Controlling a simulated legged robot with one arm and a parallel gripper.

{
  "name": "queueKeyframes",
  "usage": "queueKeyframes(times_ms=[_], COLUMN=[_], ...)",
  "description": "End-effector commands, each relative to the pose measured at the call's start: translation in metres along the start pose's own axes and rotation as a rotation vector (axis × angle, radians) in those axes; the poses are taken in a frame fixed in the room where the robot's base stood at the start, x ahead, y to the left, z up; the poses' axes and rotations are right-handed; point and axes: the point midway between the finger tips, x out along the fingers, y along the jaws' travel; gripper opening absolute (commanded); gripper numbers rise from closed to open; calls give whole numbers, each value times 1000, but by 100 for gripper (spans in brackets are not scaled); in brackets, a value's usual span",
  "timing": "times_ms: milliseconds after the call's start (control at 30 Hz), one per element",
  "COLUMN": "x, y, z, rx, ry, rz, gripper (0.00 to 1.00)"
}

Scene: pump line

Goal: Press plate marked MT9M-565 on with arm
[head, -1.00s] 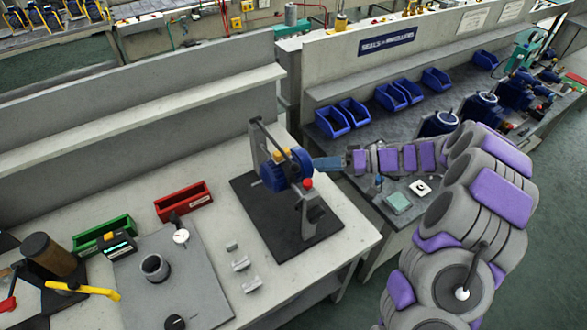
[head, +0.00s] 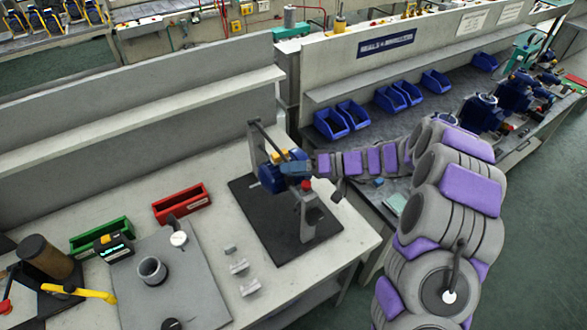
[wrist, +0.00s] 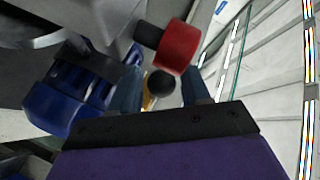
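No marking MT9M-565 can be read in either view, and I cannot pick out the plate. A blue pump (head: 270,177) sits in a grey press-like stand (head: 306,215) on a black base (head: 262,218). My gripper (head: 294,169) is at the pump's right upper side, below the lever. In the wrist view, the fingers of my gripper (wrist: 160,90) are apart. A black ball knob (wrist: 161,83) shows between them, with a yellow part behind it. A red cylinder (wrist: 178,46) is just beyond the fingers. The blue pump (wrist: 62,100) is at left. Contact cannot be judged.
A slanted lever bar (head: 268,143) rises close to my gripper. A red bin (head: 182,204), a green bin (head: 101,236) and a grey plate (head: 190,285) with a ring on it lie left. Small metal blocks (head: 239,267) lie in front. Blue bins (head: 331,123) stand on the right bench.

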Motion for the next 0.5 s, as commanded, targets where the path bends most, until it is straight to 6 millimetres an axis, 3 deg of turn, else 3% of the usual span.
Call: queueKeyframes(times_ms=[500], x=[0], y=[1], z=[0], rx=[1], ry=[0], rz=[1], gripper=[0])
